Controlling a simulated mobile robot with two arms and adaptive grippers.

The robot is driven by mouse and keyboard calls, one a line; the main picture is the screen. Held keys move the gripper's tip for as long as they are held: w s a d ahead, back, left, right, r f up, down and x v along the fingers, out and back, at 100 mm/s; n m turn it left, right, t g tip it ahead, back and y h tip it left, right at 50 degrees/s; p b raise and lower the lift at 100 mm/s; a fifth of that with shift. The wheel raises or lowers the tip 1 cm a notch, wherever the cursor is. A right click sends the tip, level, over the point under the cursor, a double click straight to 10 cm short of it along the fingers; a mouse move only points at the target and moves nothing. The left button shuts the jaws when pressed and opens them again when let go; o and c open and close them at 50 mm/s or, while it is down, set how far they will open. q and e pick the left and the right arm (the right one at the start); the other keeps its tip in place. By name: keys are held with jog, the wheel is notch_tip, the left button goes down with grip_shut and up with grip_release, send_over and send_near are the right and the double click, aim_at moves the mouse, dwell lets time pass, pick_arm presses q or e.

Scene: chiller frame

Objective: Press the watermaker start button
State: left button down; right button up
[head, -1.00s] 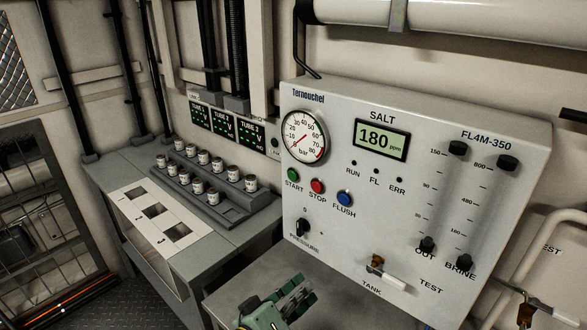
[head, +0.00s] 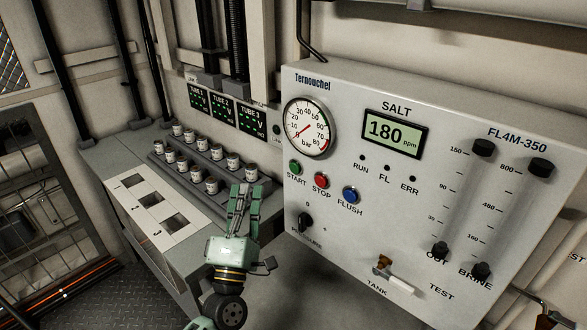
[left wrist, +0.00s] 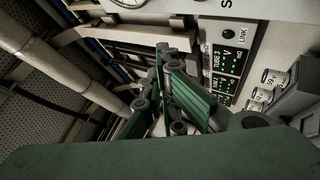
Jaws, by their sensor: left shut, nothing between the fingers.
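The green START button (head: 295,167) is on the white watermaker panel (head: 340,205), below the round pressure gauge (head: 309,127). The red STOP button (head: 321,181) and blue FLUSH button (head: 350,195) sit to its right. My left gripper (head: 244,188) is green, shut and empty. In the head view it points up, left of the panel and below the START button, apart from it. In the left wrist view the closed fingers (left wrist: 165,62) show, with part of the gauge (left wrist: 128,2) at the top edge; the START button is not visible there. My right gripper is not in view.
A stepped rack (head: 205,175) of several small cans stands left of my gripper on the grey bench. A white plate (head: 155,205) with square openings lies in front of it. Tube displays (head: 222,110) hang behind. A pressure knob (head: 306,221) and tank valve (head: 384,265) protrude from the panel.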

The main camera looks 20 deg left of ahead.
aim_at(295, 168)
pick_arm(q)
jog(key=w+d+b, duration=0.2)
jog(key=w+d, duration=0.1)
jog(key=w, duration=0.5)
jog(key=shift+w, duration=0.1)
jog(key=shift+w, duration=0.1)
dwell(1.3)
jog(key=shift+w+d, duration=0.1)
jog(key=shift+w, duration=0.2)
jog(key=shift+w+d+b, duration=0.1)
jog(key=shift+w+b, duration=0.25)
jog(key=shift+w, duration=0.05)
dwell(0.8)
jog(key=shift+s+a, duration=0.2)
jog(key=shift+s, duration=0.6)
